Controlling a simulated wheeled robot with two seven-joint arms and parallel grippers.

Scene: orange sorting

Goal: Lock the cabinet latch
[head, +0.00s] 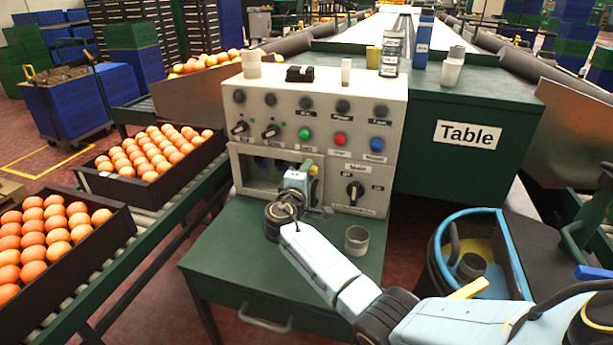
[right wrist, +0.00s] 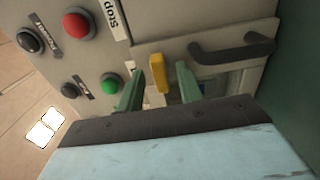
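The cabinet is a beige control box (head: 325,100) on a green stand. Its windowed door (head: 240,160) is low on the left of the front and looks closed. The yellow latch (right wrist: 158,73) is at the door's edge, and a small part of it (head: 314,170) shows in the head view. My right gripper (right wrist: 161,70) is open, with its green fingers on either side of the latch. I cannot tell whether either finger touches it. In the head view my right gripper (head: 307,166) hides part of the door. My left gripper is not in view.
A dark door handle (right wrist: 232,48) is close to the right finger in the wrist view. Red (head: 339,139) and green (head: 305,134) buttons sit above the door. A grey cup (head: 356,240) stands on the green stand (head: 225,255). Crates of oranges (head: 155,153) are at left.

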